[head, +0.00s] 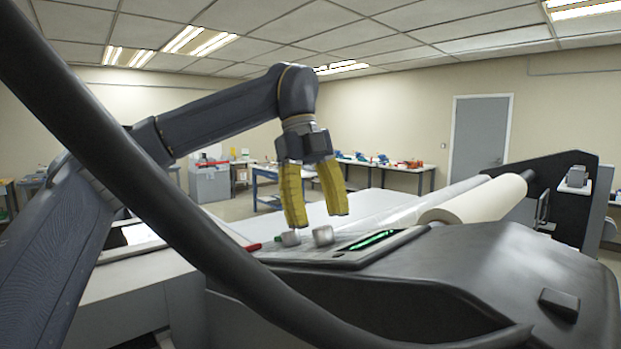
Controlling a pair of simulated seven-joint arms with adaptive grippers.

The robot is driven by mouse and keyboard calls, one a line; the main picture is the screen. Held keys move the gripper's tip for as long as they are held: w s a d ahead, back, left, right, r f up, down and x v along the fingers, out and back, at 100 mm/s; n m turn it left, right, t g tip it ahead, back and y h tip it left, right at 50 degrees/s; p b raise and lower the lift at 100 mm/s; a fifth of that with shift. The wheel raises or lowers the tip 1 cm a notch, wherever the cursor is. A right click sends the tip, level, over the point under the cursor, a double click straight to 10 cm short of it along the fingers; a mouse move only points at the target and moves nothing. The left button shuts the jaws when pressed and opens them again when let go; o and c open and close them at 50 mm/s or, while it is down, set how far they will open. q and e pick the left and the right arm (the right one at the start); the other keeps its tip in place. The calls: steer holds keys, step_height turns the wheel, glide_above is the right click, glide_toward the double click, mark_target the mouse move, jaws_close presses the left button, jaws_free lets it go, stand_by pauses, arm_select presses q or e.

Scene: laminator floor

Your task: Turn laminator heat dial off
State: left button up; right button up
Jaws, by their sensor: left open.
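The laminator (430,270) fills the lower right of the head view, with a dark top cover. Its panel carries two light grey dials, a left dial (290,239) and a right dial (323,235), beside a green-lit display (372,240). I cannot tell which one is the heat dial or read its setting. My left gripper (318,221) has yellow fingers pointing down, spread apart and empty. The fingertips are just above the dials, one close over the left dial and the other above and right of the right dial. Whether they touch is unclear. My right gripper is not in view.
A large white roll (477,199) lies on the laminator to the right. A red object (252,247) lies left of the dials. A thick black cable or tube crosses the foreground diagonally. Benches, a blue table (268,176) and a grey door (480,135) stand far behind.

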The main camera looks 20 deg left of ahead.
arm_select(q)
steer(key=v, duration=0.9)
stand_by(0.3)
